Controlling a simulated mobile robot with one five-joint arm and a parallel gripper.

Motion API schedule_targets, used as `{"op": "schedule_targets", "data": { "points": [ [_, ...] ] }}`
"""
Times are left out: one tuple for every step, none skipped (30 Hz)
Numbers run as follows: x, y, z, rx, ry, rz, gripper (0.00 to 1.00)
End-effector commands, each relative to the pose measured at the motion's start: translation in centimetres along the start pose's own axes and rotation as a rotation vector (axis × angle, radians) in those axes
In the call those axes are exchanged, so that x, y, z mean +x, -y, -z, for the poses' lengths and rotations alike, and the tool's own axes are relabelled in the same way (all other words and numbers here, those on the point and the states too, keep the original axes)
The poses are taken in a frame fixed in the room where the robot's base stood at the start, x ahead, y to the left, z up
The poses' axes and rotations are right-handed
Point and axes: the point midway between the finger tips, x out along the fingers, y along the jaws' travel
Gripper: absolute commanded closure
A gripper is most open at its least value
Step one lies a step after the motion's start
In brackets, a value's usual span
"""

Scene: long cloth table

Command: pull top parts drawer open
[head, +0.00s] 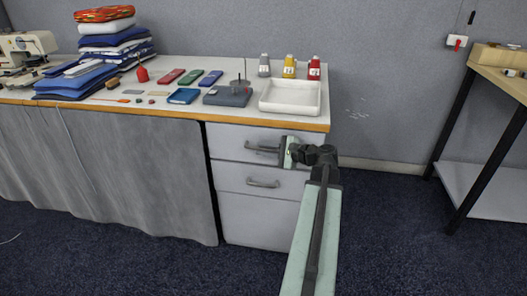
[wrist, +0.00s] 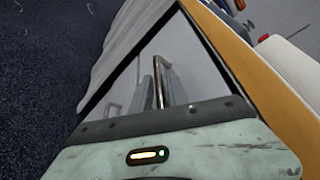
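The top parts drawer (head: 232,137) is a pale grey front under the right end of the table. It looks closed, flush with the fronts below. Its bar handle (head: 262,149) runs level across the front; the right end is hidden by my gripper (head: 284,152). In the wrist view the metal handle (wrist: 158,82) shows between the two grey fingertips of my gripper (wrist: 164,88). The fingers are close about the bar, but I cannot tell whether they press on it.
A second drawer handle (head: 263,183) sits below, with a larger front (head: 258,220) under it. A white tray (head: 291,110) and several bottles stand on the table above. A grey cloth (head: 110,165) hangs to the left. Floor (head: 400,230) is clear to the right, before a wooden bench (head: 505,80).

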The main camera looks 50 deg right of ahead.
Motion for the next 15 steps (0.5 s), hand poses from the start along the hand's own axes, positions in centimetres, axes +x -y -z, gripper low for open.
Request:
{"op": "schedule_targets", "data": {
  "points": [
    [0.39, -0.04, 0.03, 0.0, 0.0, 0.0, 0.8],
    [0.51, -0.03, 0.01, 0.0, 0.0, 0.0, 0.8],
    [0.6, -0.01, -0.01, 0.0, 0.0, 0.0, 0.8],
    [0.63, -0.01, -0.02, 0.0, 0.0, 0.0, 0.8],
    [0.63, 0.0, -0.03, 0.0, 0.0, 0.0, 0.8],
    [0.62, 0.01, -0.04, 0.0, 0.0, 0.0, 0.8],
    [0.61, 0.01, -0.05, 0.0, 0.0, 0.0, 0.8],
    [0.61, 0.0, -0.05, 0.0, 0.0, 0.0, 0.8],
    [0.61, 0.0, -0.05, 0.0, 0.0, 0.0, 0.8],
    [0.61, 0.0, -0.05, 0.0, 0.0, 0.0, 0.89],
    [0.61, 0.0, -0.06, 0.0, 0.0, -0.001, 0.97],
    [0.61, 0.0, -0.06, 0.0, 0.0, 0.0, 1.0],
    [0.61, 0.0, -0.06, 0.0, 0.0, 0.0, 1.0],
    [0.61, 0.01, -0.06, 0.0, 0.0, 0.0, 1.0],
    [0.61, 0.01, -0.06, 0.0, 0.0, 0.0, 1.0]
  ]
}}
